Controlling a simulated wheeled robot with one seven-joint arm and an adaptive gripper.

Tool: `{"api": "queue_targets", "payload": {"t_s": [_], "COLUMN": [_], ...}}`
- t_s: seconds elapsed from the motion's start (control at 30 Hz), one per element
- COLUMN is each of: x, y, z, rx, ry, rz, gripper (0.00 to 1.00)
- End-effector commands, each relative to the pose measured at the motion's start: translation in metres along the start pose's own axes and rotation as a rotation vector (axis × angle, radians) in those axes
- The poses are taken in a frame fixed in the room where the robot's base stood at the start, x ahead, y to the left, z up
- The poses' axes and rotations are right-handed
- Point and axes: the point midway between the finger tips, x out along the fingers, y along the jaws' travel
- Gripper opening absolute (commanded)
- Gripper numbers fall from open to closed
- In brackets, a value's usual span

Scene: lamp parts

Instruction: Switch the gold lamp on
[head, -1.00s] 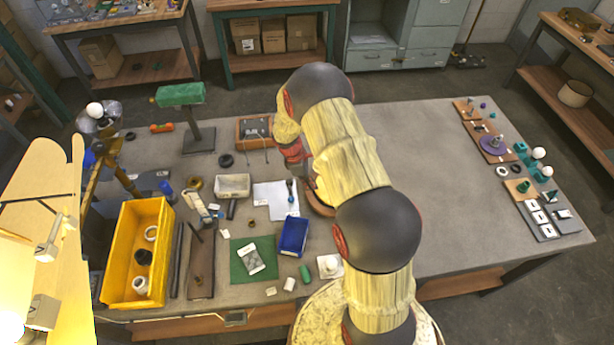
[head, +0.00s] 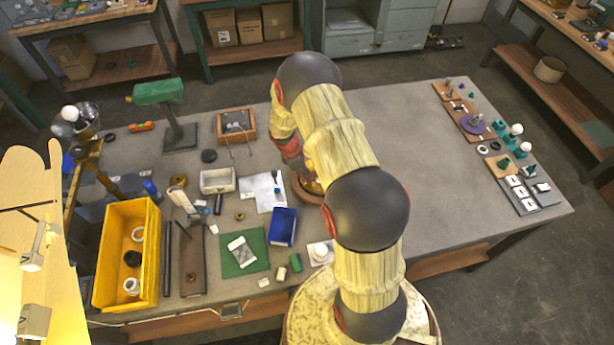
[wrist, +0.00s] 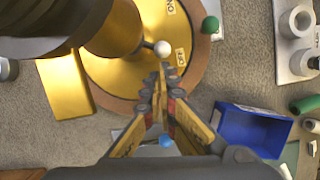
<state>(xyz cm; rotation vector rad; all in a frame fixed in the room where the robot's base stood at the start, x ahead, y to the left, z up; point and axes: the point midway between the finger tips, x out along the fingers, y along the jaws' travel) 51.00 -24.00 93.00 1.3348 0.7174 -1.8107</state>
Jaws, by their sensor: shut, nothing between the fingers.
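In the wrist view the gold lamp's round base (wrist: 105,75) has a brown rim, and a gold stem (wrist: 118,32) rises from it, partly hidden by a dark part above. A small white ball knob (wrist: 162,48) shows on the base, between the ON label (wrist: 170,8) and the OFF label (wrist: 181,57), nearer to OFF. My gripper (wrist: 166,72) is shut and empty, its tips just below the knob in the picture; I cannot tell whether they touch. In the head view my arm hides the gripper and most of the lamp.
A green ball (wrist: 210,25) and a blue bin (wrist: 255,125) are close to the base. A gold block (wrist: 67,85) lies at its left. In the head view, a yellow crate (head: 152,285) and tools fill the left; the table's middle right (head: 430,150) is clear.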

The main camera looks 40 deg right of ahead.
Motion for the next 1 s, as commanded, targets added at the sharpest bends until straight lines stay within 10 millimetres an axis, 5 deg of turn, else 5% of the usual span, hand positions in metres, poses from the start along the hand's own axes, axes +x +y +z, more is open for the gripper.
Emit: {"api": "queue_targets", "payload": {"t_s": [1.0], "x": [0.002], "y": [-0.012], "z": [0.009], "rx": [-0.201], "ry": [0.000], "rz": [0.063], "gripper": [0.00]}}
